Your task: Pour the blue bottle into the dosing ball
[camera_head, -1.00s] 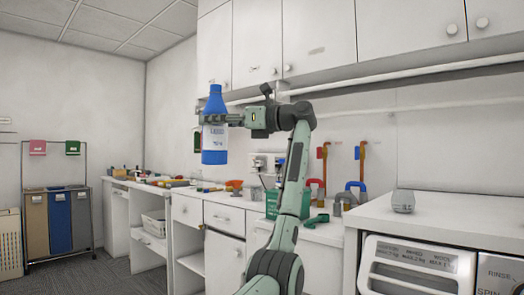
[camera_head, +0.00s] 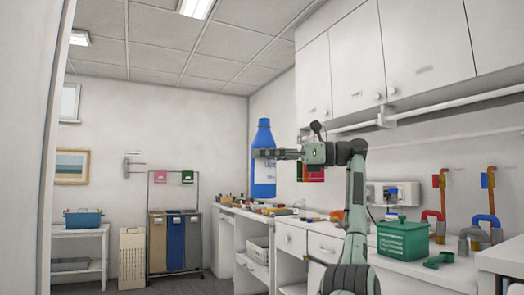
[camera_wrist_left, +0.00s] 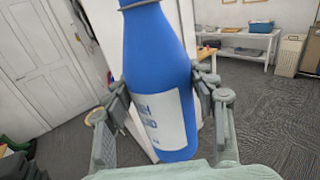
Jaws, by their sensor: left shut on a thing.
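My left gripper (camera_head: 268,154) is shut on the blue bottle (camera_head: 263,180) and holds it upright, in the air in front of the counter. The bottle has a white label and a narrow neck. In the left wrist view the bottle (camera_wrist_left: 156,50) fills the middle, with the fingers of the left gripper (camera_wrist_left: 160,95) on both sides of its body. The bottle's top is cut off in that view. I cannot make out a dosing ball in the views now. My right gripper is not in view.
A cluttered counter (camera_head: 322,242) runs along the right wall under white cupboards (camera_head: 355,70). Sorting bins (camera_head: 174,242) and a side table (camera_head: 88,232) stand at the back.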

